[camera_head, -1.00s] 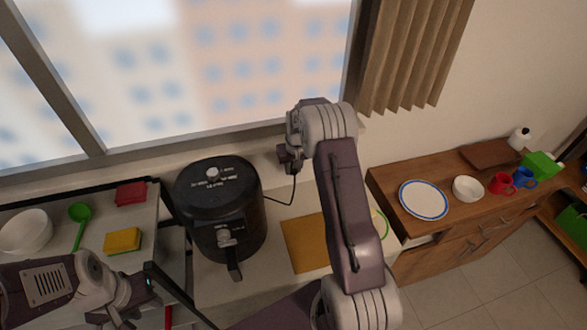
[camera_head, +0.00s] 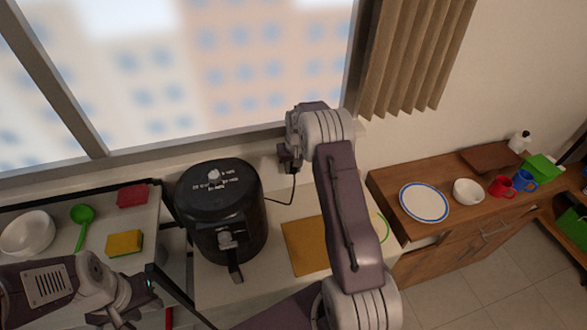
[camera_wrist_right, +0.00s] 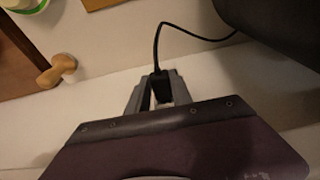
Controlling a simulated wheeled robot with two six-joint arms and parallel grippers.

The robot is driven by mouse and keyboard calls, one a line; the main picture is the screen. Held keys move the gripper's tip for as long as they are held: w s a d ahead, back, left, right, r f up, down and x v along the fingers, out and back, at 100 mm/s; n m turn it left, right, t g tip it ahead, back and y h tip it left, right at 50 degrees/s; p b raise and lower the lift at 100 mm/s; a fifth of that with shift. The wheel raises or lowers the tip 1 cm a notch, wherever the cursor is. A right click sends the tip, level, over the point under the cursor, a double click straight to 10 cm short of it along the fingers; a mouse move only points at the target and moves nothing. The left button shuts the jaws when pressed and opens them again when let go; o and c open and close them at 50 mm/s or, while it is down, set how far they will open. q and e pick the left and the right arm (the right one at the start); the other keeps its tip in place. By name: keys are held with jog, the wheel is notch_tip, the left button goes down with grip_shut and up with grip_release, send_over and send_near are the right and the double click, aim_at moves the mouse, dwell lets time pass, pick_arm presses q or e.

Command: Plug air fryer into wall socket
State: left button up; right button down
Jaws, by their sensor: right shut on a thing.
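The black air fryer (camera_head: 222,208) stands on the counter below the window, its handle facing the front. Its black cord (camera_head: 281,203) runs right and up to my right gripper (camera_head: 288,163), near the wall under the window. In the right wrist view, my right gripper (camera_wrist_right: 160,92) is shut on the black plug (camera_wrist_right: 161,87), with the cord (camera_wrist_right: 158,45) leading from it towards the air fryer (camera_wrist_right: 275,25). I cannot make out a wall socket in either view. My left arm is at the lower left, and its gripper's fingers cannot be made out clearly.
A cutting board (camera_head: 304,246) lies on the counter right of the air fryer. Left are a bowl (camera_head: 28,234), a green spoon (camera_head: 84,222) and sponges (camera_head: 125,243). A wooden cabinet (camera_head: 440,250) at right carries a plate (camera_head: 423,203), bowl (camera_head: 467,191) and mugs (camera_head: 501,187).

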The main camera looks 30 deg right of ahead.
jog(key=shift+w+d, duration=0.1)
jog(key=shift+w, duration=0.4)
jog(key=shift+r, duration=0.1)
jog(key=c, duration=1.4)
grip_release()
jog(key=o, duration=0.3)
jog(key=shift+w, duration=0.1)
jog(key=shift+o, duration=0.2)
jog(key=b+v, duration=0.2)
jog(key=v, duration=0.7)
